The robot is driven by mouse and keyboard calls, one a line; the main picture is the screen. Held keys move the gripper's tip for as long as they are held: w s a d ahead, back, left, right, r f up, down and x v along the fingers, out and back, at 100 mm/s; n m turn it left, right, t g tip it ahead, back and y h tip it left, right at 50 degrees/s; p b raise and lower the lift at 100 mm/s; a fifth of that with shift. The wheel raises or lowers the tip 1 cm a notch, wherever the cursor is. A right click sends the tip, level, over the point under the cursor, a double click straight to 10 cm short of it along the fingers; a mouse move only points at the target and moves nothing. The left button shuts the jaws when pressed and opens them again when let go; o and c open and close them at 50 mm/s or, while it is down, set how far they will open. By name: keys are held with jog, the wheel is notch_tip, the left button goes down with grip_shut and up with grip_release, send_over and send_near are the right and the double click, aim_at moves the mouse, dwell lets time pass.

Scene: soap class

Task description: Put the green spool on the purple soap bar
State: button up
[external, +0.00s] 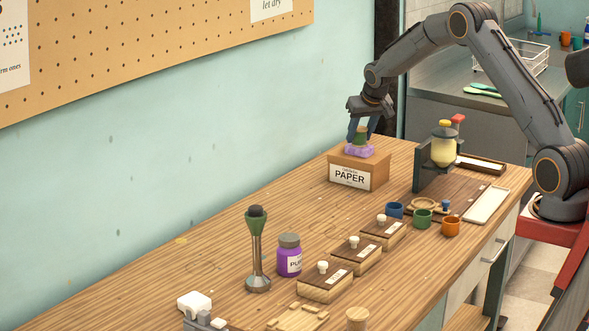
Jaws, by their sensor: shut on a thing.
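The purple soap bar (357,151) lies on top of a brown box labelled PAPER (378,172) at the far end of the table. The green spool (361,139) is upright at the soap bar, directly above it. My gripper (361,130) points down from above and is shut on the spool, its fingers covering part of it. The spool looks to be touching the soap, but the contact is too small to tell for sure.
A dark stand with a yellow bottle (443,150) is right of the box. Blue, green (422,218) and orange cups stand nearer. Several wooden blocks with white knobs, a purple jar (289,257) and a green-topped metal stand (257,250) line the table.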

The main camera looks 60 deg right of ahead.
jog(key=shift+f, duration=0.2)
jog(key=o, duration=1)
jog(key=shift+r, duration=0.1)
